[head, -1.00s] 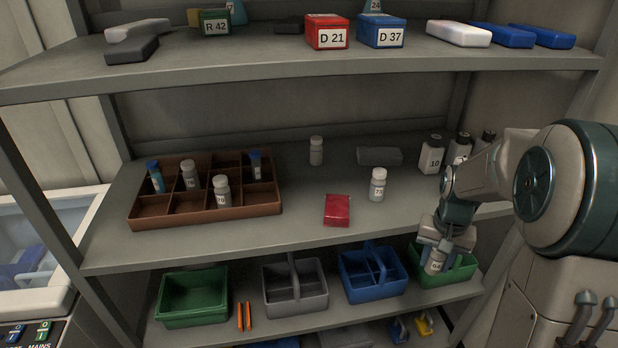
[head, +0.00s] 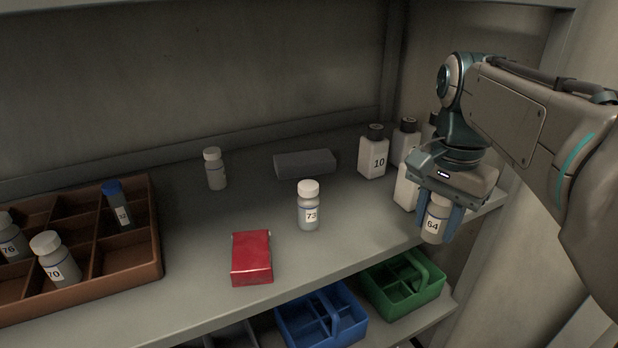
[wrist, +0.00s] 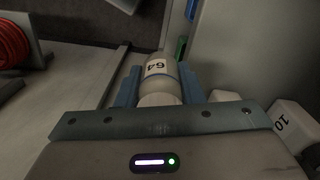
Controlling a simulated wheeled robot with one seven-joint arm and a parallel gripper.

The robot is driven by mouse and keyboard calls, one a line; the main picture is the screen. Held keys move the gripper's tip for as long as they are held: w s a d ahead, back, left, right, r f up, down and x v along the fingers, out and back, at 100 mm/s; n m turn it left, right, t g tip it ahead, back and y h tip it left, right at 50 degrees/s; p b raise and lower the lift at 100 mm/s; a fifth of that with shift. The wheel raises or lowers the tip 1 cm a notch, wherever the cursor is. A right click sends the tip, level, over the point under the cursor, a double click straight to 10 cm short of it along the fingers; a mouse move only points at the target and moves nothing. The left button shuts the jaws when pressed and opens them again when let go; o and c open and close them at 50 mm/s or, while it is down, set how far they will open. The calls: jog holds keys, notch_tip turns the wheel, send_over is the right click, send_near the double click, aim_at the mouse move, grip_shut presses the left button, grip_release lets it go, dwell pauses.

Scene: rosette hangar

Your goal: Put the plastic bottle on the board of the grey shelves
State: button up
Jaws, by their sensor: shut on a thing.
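My gripper (head: 438,222) is shut on a plastic bottle (head: 433,229) labelled 64, held upright by its upper part between blue fingers. In the wrist view the bottle (wrist: 161,72) lies between the fingers with its label showing. The middle board (head: 370,228) of the grey shelves carries other bottles. My gripper is at the right end of this board, near its front edge. I cannot tell whether the bottle's base touches the board or hangs clear of it. White bottles with black caps, one labelled 10 (head: 372,158), stand close behind my gripper.
Bottle 73 (head: 308,208), a red box (head: 251,258), a dark grey block (head: 305,164) and a plain bottle (head: 215,170) stand on the board. A brown divided tray (head: 140,268) is at left. Green (head: 404,290) and blue caddies (head: 322,322) sit below. Board right of bottle 73 is bare.

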send_over(365, 198)
jog(key=shift+s, duration=0.1)
jog(key=shift+f+b, duration=0.3)
jog(key=shift+f, duration=1.5)
jog(key=shift+f, duration=0.1)
jog(key=o, duration=1)
jog(key=shift+c, duration=0.2)
notch_tip(365, 198, up, 8)
jog(key=p, duration=0.2)
jog(key=shift+f, duration=0.15)
